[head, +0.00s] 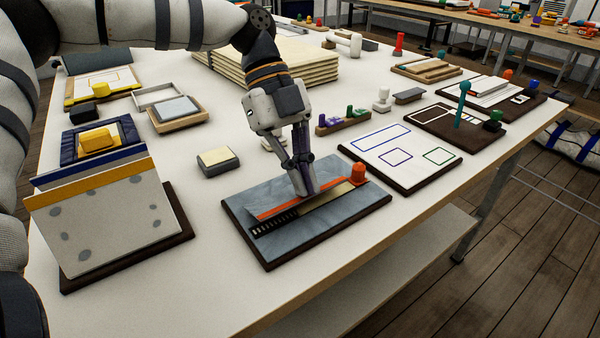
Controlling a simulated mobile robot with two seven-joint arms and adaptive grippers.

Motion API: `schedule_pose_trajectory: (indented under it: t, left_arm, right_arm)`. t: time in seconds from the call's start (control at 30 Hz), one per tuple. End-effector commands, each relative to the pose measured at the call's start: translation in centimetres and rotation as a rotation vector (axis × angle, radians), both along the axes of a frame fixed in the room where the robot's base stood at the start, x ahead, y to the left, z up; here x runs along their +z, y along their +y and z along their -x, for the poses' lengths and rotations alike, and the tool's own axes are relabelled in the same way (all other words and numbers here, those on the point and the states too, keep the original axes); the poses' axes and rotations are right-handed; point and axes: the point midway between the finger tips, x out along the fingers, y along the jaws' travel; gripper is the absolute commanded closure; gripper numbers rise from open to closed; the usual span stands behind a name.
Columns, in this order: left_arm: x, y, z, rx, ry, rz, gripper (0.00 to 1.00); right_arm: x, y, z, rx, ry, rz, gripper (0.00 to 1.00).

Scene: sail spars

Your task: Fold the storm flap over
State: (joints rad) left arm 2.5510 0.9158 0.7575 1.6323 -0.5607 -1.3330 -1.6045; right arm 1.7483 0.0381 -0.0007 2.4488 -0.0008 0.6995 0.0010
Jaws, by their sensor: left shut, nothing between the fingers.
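A grey cloth panel (244,197) lies on a dark board near the front of the table. Across it runs an orange strip (271,211), which looks like the storm flap's edge, beside a tan strip (325,208) and a dark zip-like row (272,225). An orange knob (357,173) stands at the strips' right end. My left gripper (305,191) points down over the panel with its fingers shut and empty. Its tips are at the orange strip and hide part of it; I cannot tell whether they touch. My right gripper is out of view.
A white board with coloured outlines (400,172) lies just right of the panel. A small grey box with a cream top (217,160) is behind it. A tilted spotted panel (110,220) stands at left. Bare table lies between the spotted panel and the grey panel.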

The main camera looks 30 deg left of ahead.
Motion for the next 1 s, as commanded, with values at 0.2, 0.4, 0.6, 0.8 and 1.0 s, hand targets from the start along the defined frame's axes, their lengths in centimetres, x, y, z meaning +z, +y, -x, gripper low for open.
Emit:
schedule_pose_trajectory:
  t: [0.2,0.4,0.6,0.8,1.0]
  left_arm:
    - [-1.2,-0.3,0.1,-0.001,0.003,-0.001,1.00]
    - [1.3,0.9,-0.4,0.002,-0.007,-0.002,1.00]
    - [4.5,2.9,-1.3,0.003,-0.005,-0.002,1.00]
    - [5.8,3.9,-1.6,0.000,0.000,0.000,1.00]
    - [5.7,3.9,-1.6,-0.001,0.001,0.000,1.00]
  right_arm:
    - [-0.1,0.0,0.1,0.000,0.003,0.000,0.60]
    - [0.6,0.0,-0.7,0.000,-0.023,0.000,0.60]
    - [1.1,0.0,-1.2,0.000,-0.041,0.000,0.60]
    - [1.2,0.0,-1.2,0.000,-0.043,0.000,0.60]
    - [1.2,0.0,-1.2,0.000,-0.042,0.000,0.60]
